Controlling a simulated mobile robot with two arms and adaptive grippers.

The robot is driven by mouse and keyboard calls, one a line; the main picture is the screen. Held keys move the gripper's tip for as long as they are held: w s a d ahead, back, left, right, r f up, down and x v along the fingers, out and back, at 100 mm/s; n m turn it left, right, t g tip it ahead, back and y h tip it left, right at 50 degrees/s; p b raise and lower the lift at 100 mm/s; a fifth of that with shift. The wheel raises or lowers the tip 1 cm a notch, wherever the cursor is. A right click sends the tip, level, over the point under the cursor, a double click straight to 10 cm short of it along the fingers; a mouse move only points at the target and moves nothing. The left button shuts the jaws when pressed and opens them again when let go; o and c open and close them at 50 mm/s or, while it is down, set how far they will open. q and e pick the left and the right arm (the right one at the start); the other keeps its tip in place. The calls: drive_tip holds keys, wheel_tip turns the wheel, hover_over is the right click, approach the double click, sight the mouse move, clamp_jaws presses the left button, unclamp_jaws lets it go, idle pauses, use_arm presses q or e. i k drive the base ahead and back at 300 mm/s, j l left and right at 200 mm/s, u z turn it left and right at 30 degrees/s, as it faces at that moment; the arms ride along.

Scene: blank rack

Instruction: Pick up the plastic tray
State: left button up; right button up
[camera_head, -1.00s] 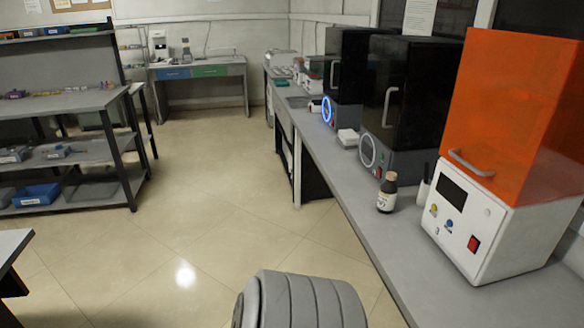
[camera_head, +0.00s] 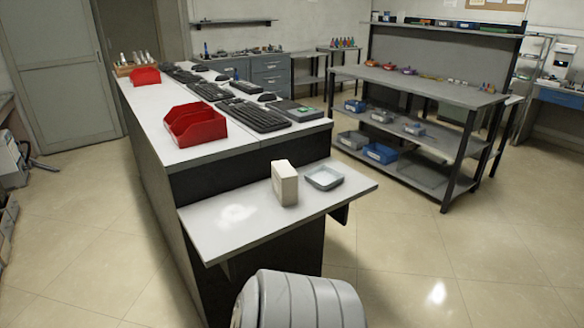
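A small shallow light-grey tray (camera_head: 324,178) with a raised rim lies on the low white side shelf at the end of the long counter. It looks empty. A cream upright box (camera_head: 285,183) stands just left of it, close beside it. Neither of my grippers is in view, so I cannot see whether they are open or shut. A grey ribbed part of my own body shows at the bottom middle.
The white side shelf (camera_head: 235,222) has bare room at its left and front. The higher counter (camera_head: 150,108) behind holds red bins (camera_head: 194,124) and several keyboards (camera_head: 252,116). A grey rack (camera_head: 425,97) with bins stands at right. Floor (camera_head: 400,262) is clear between.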

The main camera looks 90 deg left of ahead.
sight(324, 178)
drive_tip(key=u, duration=2.5)
drive_tip(key=j, duration=0.1)
